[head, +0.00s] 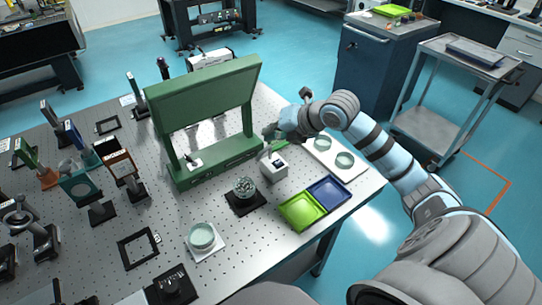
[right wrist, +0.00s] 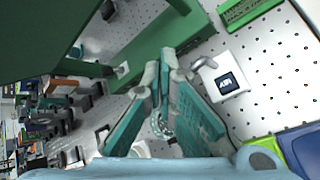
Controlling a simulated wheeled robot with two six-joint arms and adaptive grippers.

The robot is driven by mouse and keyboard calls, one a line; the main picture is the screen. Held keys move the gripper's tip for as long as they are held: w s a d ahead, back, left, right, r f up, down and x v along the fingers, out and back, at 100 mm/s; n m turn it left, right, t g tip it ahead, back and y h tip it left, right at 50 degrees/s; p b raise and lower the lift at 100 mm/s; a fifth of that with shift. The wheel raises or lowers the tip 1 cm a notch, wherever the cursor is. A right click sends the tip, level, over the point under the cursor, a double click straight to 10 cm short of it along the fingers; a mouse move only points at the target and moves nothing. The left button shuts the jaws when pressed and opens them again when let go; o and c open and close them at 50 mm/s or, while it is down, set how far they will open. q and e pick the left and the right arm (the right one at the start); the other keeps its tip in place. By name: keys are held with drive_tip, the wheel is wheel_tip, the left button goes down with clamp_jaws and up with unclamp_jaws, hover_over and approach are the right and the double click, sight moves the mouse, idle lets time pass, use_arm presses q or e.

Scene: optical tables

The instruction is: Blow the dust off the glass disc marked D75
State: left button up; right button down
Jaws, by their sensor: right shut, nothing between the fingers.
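My right gripper (head: 268,142) is shut and empty, above the table beside the green frame's right post. In the right wrist view its teal-padded fingers (right wrist: 168,58) meet at the tips. Two pale glass discs (head: 322,142) (head: 344,160) lie on a white tray (head: 350,175) right of the gripper. Another pale glass disc (head: 203,236) lies on a white square plate (head: 208,256) at the front. I cannot read D75 on any disc, nor make out dust. My left gripper is not in view.
A white box with a dark label (head: 274,168) stands just below the gripper; it also shows in the right wrist view (right wrist: 228,82). A green frame (head: 207,100) rises to the left.

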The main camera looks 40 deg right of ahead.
sight(281, 161)
drive_tip(key=d, duration=0.1)
drive_tip(key=d+h, duration=0.1)
drive_tip(key=d, duration=0.1)
drive_tip(key=shift+s+d+r+m+h, duration=0.25)
drive_tip(key=shift+d+m+h, duration=0.05)
drive_tip(key=shift+m+h, duration=0.1)
drive_tip(key=shift+w, duration=0.1)
wheel_tip(281, 161, down, 9)
drive_tip(key=b, duration=0.6)
drive_tip(key=shift+a+b, duration=0.1)
drive_tip(key=shift+b, duration=0.3)
idle(0.5)
drive_tip(key=shift+f+b, duration=0.35)
drive_tip(key=shift+b, duration=0.05)
drive_tip(key=shift+f+b, duration=0.4)
drive_tip(key=shift+f, duration=0.05)
idle(0.4)
drive_tip(key=shift+r, duration=0.1)
drive_tip(key=shift+r+p, duration=0.65)
drive_tip(key=shift+r, duration=0.15)
